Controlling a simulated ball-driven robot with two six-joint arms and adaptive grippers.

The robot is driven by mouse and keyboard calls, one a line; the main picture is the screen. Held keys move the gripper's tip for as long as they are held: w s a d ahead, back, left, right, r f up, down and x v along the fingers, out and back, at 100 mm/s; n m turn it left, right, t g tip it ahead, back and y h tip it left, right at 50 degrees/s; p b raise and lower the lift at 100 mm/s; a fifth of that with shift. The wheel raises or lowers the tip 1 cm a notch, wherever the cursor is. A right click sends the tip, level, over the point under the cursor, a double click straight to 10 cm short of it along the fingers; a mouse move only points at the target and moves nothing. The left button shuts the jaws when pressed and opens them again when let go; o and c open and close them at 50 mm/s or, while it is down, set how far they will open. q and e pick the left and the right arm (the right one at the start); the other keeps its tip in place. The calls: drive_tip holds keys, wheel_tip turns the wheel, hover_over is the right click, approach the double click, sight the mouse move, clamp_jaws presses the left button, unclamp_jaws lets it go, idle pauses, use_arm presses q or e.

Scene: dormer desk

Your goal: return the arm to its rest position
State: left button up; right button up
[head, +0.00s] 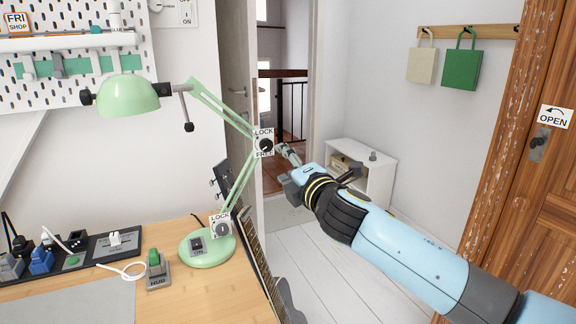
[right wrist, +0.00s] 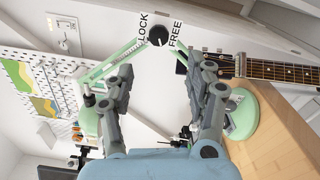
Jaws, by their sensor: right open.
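My right arm reaches in from the lower right in the head view. Its gripper (head: 287,163) is just right of the green desk lamp's elbow knob (head: 264,145). In the right wrist view the gripper (right wrist: 166,74) is open, with nothing between its fingers. The black knob (right wrist: 159,36) with its LOCK and FREE label shows beyond the fingertips, apart from them as far as I can tell. The lamp's head (head: 128,96) hangs to the left, and its round base (head: 208,246) stands on the desk. My left gripper is in neither view.
A guitar (head: 258,262) leans by the right edge of the wooden desk (head: 170,235). A low white shelf (head: 376,178) stands behind my right gripper. A wooden door (head: 520,205) is at the right. The floor (head: 325,262) between desk and door shows free room.

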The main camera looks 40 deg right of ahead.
drive_tip(key=shift+s, duration=0.25)
idle(0.3)
drive_tip(key=s+f+m+g+b, duration=0.1)
drive_tip(key=s+f+m+g, duration=0.15)
drive_tip(key=s+f, duration=0.7)
drive_tip(key=s+a+f+m+g+y, duration=0.1)
drive_tip(key=s+f+g, duration=0.15)
drive_tip(key=f, duration=1.35)
drive_tip(key=s+f+m+g+b, duration=0.15)
drive_tip(key=s+f+g, duration=0.35)
drive_tip(key=f, duration=0.7)
drive_tip(key=s+a+f+m+g+y, duration=0.1)
drive_tip(key=s+f+m, duration=0.3)
drive_tip(key=s, duration=0.7)
drive_tip(key=s+a+f+m+g, duration=0.3)
drive_tip(key=s+f, duration=0.6)
drive_tip(key=s, duration=0.3)
drive_tip(key=s+a+f+m+g+y, duration=0.1)
drive_tip(key=s+f+m, duration=0.5)
drive_tip(key=s, duration=0.6)
drive_tip(key=shift+s+a+f+g+y, duration=0.2)
drive_tip(key=shift+a+g+y, duration=0.1)
drive_tip(key=shift+a+g, duration=0.5)
